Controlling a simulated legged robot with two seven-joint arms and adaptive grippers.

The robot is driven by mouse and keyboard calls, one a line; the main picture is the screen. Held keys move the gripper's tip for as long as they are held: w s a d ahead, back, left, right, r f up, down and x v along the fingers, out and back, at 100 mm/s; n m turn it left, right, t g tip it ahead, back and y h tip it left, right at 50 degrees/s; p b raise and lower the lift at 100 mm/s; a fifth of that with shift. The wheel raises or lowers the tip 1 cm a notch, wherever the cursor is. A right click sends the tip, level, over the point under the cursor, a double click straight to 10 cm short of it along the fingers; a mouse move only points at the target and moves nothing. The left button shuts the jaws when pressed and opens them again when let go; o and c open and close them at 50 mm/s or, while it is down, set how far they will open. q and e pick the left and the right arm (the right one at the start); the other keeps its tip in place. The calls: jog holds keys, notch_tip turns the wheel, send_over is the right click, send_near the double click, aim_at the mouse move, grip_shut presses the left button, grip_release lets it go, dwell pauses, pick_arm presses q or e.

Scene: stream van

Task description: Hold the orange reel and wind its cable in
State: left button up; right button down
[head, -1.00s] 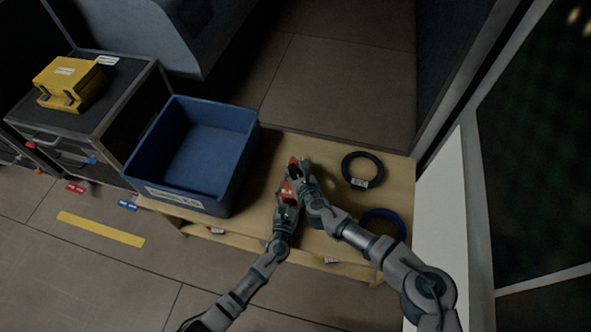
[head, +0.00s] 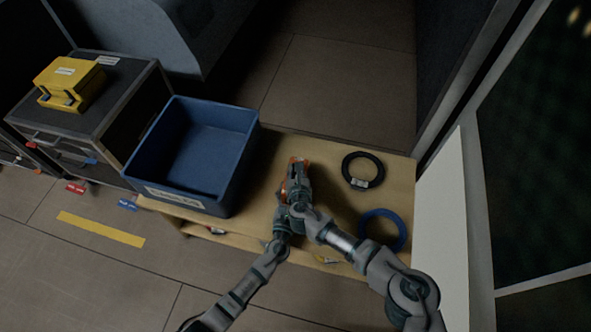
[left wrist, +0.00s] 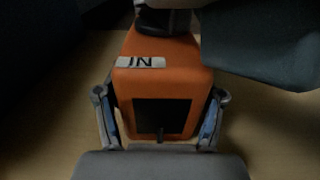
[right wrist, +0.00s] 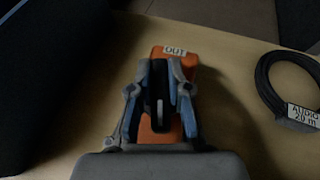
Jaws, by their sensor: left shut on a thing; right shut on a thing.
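The orange reel (head: 283,190) lies on the wooden bench, mostly hidden under my grippers in the head view. In the left wrist view the reel (left wrist: 190,54) bears an "IN" label, and my left gripper (left wrist: 160,104) has its fingers on both sides of the reel's body. In the right wrist view the reel (right wrist: 186,62) bears an "OUT" label. There my right gripper (right wrist: 160,80) is shut on a dark upright knob (right wrist: 158,98) above the reel. No cable of the reel can be made out.
A blue crate (head: 238,165) stands on the bench (head: 335,200) at left. A black cable coil (head: 348,166) labelled "AUDIO 20 m" and a blue coil (head: 402,232) lie at right. A yellow case (head: 70,80) sits on a dark box at far left.

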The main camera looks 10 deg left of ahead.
jog(key=shift+f, duration=0.1)
jog(key=c, duration=1.1)
grip_release()
notch_tip(320, 180, up, 10)
jog(key=shift+f, duration=0.1)
